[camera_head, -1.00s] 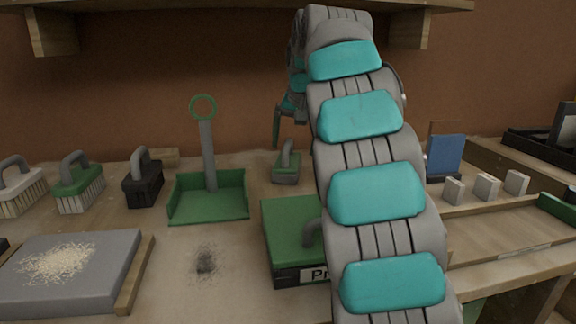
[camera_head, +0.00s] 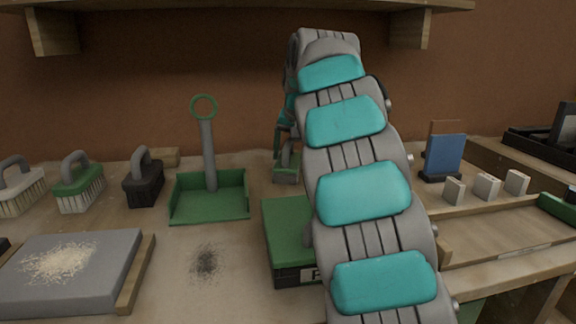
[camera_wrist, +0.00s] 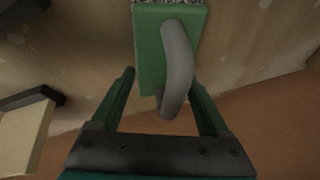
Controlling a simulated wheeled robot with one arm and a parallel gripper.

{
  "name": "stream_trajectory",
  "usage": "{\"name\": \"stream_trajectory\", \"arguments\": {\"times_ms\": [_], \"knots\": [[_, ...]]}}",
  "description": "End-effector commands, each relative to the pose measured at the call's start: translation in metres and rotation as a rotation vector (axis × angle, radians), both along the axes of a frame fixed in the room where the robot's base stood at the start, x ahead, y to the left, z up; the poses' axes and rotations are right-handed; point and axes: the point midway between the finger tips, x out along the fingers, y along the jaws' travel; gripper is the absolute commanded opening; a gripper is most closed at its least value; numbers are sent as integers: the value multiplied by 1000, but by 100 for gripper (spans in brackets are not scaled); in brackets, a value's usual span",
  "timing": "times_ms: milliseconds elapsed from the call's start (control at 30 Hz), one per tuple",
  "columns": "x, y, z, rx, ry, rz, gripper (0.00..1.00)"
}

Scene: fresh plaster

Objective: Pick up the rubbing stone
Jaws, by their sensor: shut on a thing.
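The rubbing stone appears to be the small green block with a grey arched handle (camera_head: 287,176), on the back of the bench near the wall. In the wrist view its green body (camera_wrist: 150,50) and grey handle (camera_wrist: 177,65) lie between the fingers, with a speckled grey edge at the top of the picture. My gripper (camera_wrist: 161,84) is shut on it, one finger on each side. In the head view my gripper (camera_head: 285,152) is at the block, partly hidden by my arm. I cannot tell whether the block is clear of the bench.
Several handled brushes (camera_head: 78,185) and a green dustpan-like tray (camera_head: 209,217) stand to the left. A green box (camera_head: 285,235) is in front, partly behind my arm. A blue block on a stand (camera_head: 445,155) and small pale blocks (camera_head: 487,187) are right. A shelf (camera_head: 200,6) hangs above.

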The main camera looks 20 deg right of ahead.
Motion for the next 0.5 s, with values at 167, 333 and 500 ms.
{"name": "stream_trajectory", "arguments": {"times_ms": [167, 333, 500], "knots": [[0, 0, 0, 0, 0, 0, 30], [0, 0, 0, 0, 0, 0, 11], [0, 0, 0, 0, 0, 0, 0]]}}
